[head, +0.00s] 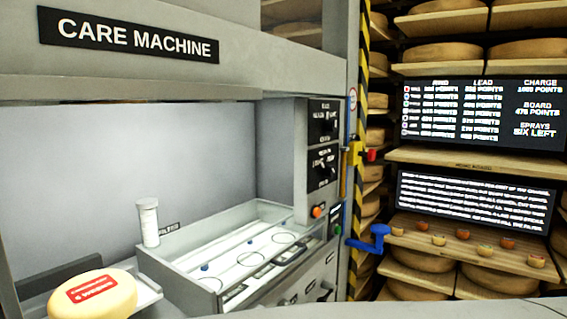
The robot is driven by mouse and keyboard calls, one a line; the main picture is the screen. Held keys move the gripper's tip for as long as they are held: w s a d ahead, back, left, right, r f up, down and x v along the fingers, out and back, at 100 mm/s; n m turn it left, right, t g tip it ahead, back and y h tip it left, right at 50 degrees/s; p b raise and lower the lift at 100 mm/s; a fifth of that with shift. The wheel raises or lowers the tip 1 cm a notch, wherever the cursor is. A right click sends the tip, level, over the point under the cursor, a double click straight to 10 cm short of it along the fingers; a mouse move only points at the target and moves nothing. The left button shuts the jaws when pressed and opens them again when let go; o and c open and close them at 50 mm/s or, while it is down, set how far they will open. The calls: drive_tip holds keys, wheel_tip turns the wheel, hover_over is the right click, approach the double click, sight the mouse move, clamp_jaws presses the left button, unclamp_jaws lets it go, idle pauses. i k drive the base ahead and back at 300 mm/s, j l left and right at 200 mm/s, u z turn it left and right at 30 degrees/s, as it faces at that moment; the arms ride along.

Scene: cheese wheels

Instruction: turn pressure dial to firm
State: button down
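Two black control panels are stacked on the grey column at the right of the care machine (180,90). The upper panel has a dark knob (331,125). The lower panel has another dark knob (322,172). The lettering around both is too small to read, so I cannot tell which is the pressure dial or where either is set. My gripper is not in view.
An orange button (318,211), a green button (337,230) and a blue crank (370,241) lie below the panels. A white bottle (148,222) stands by the tray (180,278). A labelled cheese wheel (95,295) is at lower left. Shelves (470,157) stand at right.

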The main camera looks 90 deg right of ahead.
sight(328, 171)
drive_tip(key=z, duration=2.75)
drive_tip(key=j+z, duration=0.15)
drive_tip(key=j, duration=0.25)
drive_tip(key=i+j, duration=0.15)
drive_tip(key=j, duration=0.15)
drive_tip(key=i+j, duration=0.2)
drive_tip(key=j, duration=0.1)
